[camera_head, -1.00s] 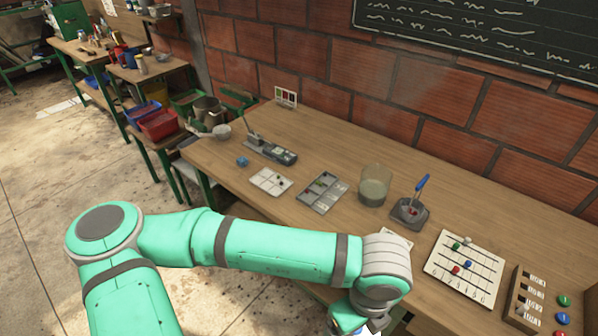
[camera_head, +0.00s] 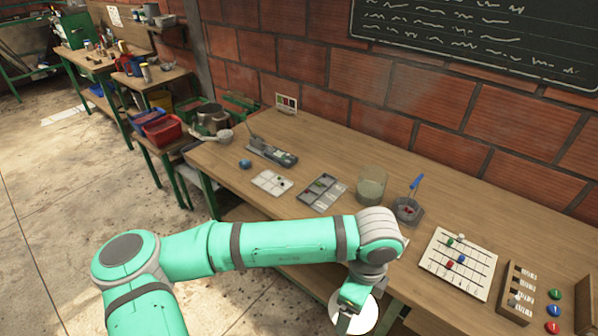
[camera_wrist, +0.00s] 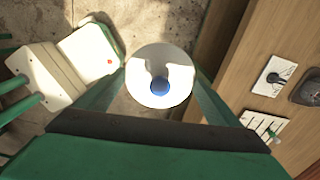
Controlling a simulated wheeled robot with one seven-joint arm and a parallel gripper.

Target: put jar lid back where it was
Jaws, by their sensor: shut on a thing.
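The jar lid (camera_head: 367,318) is a white disc, seen below my wrist in front of the table's front edge. In the wrist view the lid (camera_wrist: 140,62) faces the camera, with a blue knob (camera_wrist: 160,86) at its middle. My gripper (camera_wrist: 160,90) is shut on the lid, one finger on each side; the fingertips are partly hidden. In the head view my gripper (camera_head: 352,304) hangs low, off the table. A glass jar (camera_head: 371,187) with greyish contents stands upright on the table, with no lid on its top.
On the wooden table (camera_head: 335,150) stand divided trays (camera_head: 321,193), a grey dish with a blue-handled tool (camera_head: 408,209), a peg board (camera_head: 459,262) and a rack (camera_head: 518,290). A brick wall (camera_head: 330,65) is behind. A blue object (camera_head: 245,163) lies at the left.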

